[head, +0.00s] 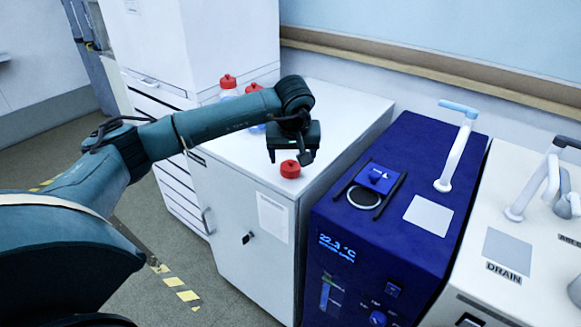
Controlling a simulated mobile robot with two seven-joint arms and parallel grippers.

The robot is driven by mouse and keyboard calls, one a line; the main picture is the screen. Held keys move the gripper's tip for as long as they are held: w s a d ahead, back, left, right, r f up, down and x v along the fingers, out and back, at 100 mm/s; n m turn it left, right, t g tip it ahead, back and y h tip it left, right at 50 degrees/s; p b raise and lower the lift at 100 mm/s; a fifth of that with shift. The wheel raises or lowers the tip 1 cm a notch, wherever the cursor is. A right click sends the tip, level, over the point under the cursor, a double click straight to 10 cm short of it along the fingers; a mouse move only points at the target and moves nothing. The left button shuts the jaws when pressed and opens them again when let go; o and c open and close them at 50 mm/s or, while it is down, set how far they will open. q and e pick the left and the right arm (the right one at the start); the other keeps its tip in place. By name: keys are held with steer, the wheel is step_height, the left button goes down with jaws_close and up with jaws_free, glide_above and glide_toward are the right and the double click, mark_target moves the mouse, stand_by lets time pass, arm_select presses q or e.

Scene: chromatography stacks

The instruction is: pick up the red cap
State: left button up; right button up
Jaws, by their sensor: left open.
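In the head view a loose red cap (290,169) sits on the white top of the cabinet (330,125), near its front edge. My left gripper (291,158) hangs just above and behind the cap, pointing down. It is open and looks empty. Its fingers are small and partly dark, so the exact gap to the cap is hard to tell. Further back, white bottles with red caps stand on the cabinet; one red cap (228,81) is at the left and another (253,88) is partly behind my left arm. My right gripper is not in view.
A blue instrument (420,160) with a raised handle stands right of the cabinet. A cream unit marked DRAIN (505,245) stands further right. A tall white cabinet (230,35) rises behind on the left. The cabinet top right of my gripper is clear.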

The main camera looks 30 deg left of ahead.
mark_target(290, 164)
arm_select(q)
steer(key=x, duration=0.5)
steer(key=shift+a+r, duration=0.1)
steer(key=shift+a, duration=0.1)
steer(key=shift+c, duration=0.4)
steer(key=c, duration=0.9)
